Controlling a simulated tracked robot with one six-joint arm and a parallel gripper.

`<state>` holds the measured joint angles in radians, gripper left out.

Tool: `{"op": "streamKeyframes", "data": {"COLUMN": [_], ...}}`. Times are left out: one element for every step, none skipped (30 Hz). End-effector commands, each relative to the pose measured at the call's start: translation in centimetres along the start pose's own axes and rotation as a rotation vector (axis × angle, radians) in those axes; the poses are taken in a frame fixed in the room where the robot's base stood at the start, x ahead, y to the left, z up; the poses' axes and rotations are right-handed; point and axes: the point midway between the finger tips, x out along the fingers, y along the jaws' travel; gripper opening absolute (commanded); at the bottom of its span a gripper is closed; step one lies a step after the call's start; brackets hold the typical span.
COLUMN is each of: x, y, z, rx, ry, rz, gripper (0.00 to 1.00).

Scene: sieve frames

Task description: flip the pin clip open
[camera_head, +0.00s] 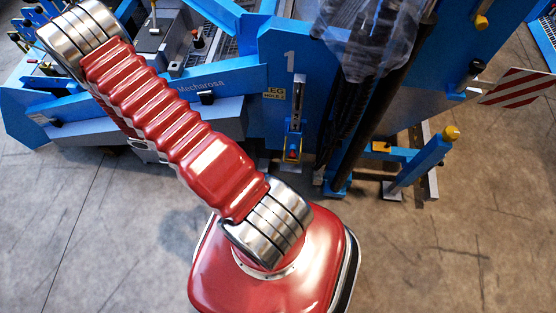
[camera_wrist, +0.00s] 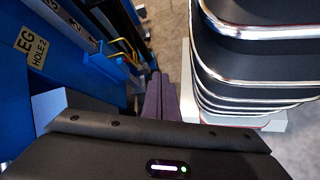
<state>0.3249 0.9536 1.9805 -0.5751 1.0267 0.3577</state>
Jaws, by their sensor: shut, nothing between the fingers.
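My gripper (camera_wrist: 155,75) shows in the wrist view as two dark fingers pressed together and empty. It points down past the side of the blue machine, with floor beyond its tips. In the head view the gripper is out of sight, and only my red arm shows. On the blue panel (camera_head: 272,60) marked 1, an upright slot holds a metal bar, with a small red and yellow piece (camera_head: 292,154) at its lower end. This may be the pin clip, but it is too small to tell its state. I cannot make out the clip in the wrist view.
A label (camera_head: 274,93) reading "EG HOLE 2" is on the panel; it also shows in the wrist view (camera_wrist: 26,46). Black hoses (camera_head: 352,110) hang right of the panel. A blue leg with a yellow knob (camera_head: 450,133) stands further right. The concrete floor in front is clear.

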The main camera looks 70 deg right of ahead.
Motion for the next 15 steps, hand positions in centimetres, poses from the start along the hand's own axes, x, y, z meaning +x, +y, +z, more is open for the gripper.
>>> {"op": "streamKeyframes", "data": {"x": [1.4,2.0,2.9,3.7,4.4,5.3,6.0,6.7,7.7,8.4,9.1,10.0,10.8,11.5,12.4], "y": [-0.1,-0.1,-0.1,0.0,0.0,0.0,0.0,0.0,0.0,0.0,0.0,-0.1,-0.1,-0.1,-0.1], "z": [-0.5,-0.7,-1.1,-1.3,-1.5,-1.9,-2.1,-2.3,-2.6,-2.9,-3.1,-3.4,-3.6,-3.8,-4.1], "rx": [-0.002,0.0,0.001,0.002,0.004,0.005,0.007,0.007,0.01,0.011,0.012,0.015,0.016,0.019,0.021], "ry": [-0.023,-0.033,-0.047,-0.058,-0.068,-0.08,-0.089,-0.098,-0.108,-0.116,-0.124,-0.134,-0.142,-0.148,-0.155], "rz": [0.013,0.023,0.035,0.045,0.054,0.067,0.077,0.087,0.101,0.111,0.123,0.137,0.149,0.16,0.176], "gripper": [0.0,0.0,0.0,0.0,0.0,0.0,0.0,0.0,0.0,0.0,0.0,0.0,0.0,0.0,0.0]}}
